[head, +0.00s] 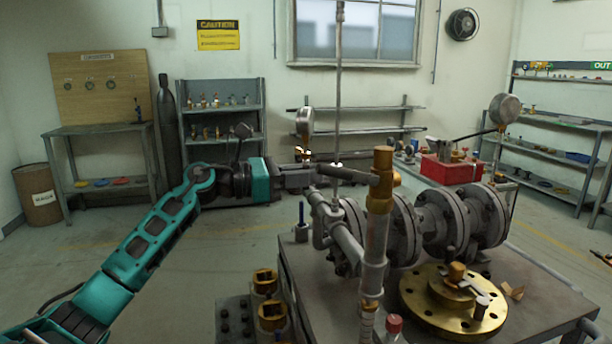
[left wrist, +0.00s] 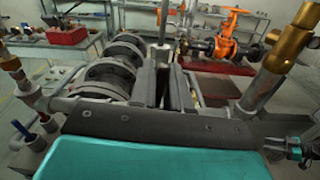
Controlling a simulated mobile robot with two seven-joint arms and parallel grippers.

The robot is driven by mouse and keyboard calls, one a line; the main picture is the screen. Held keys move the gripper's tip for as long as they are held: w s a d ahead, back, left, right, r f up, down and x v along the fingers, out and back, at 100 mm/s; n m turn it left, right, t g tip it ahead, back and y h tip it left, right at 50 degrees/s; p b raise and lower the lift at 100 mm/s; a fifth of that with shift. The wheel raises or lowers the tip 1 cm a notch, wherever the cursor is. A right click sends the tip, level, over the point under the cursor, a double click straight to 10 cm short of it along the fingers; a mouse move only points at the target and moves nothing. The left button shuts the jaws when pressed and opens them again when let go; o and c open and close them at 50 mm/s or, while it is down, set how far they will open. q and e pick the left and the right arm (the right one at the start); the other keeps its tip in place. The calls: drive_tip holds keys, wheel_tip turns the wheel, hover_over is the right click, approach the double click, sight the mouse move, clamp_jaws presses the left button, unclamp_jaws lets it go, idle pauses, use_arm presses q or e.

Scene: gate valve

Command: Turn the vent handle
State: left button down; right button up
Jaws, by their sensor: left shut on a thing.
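The vent handle (head: 348,174) is a dark grey lever. It sticks out to the left, nearly level, from the brass fitting (head: 382,178) at the top of an upright pipe. My left gripper (head: 314,177) comes in from the left at the lever's free end and is shut on it; the jaws hide that end. In the left wrist view my left gripper's dark fingers (left wrist: 164,88) are close together, and I cannot make out the handle between them. The brass fitting (left wrist: 291,38) stands to their right.
Grey flanged pipework (head: 405,225) fills the bench (head: 535,290) below and right of the handle. A round brass flange (head: 453,305) lies on the bench. Open floor lies to the left.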

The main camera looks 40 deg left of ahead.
use_arm(q)
drive_tip(key=c, duration=1.2)
unclamp_jaws()
drive_tip(key=b+v, duration=0.3)
drive_tip(key=v, duration=1)
use_arm(e)
drive_tip(key=shift+w+a+f+y, duration=0.15)
drive_tip(key=shift+a+f, duration=0.15)
drive_tip(key=shift+f, duration=0.25)
drive_tip(key=shift+w+a+f+y, duration=0.15)
drive_tip(key=shift+a+f, duration=0.1)
drive_tip(key=shift+f, duration=0.25)
drive_tip(key=shift+d, duration=0.15)
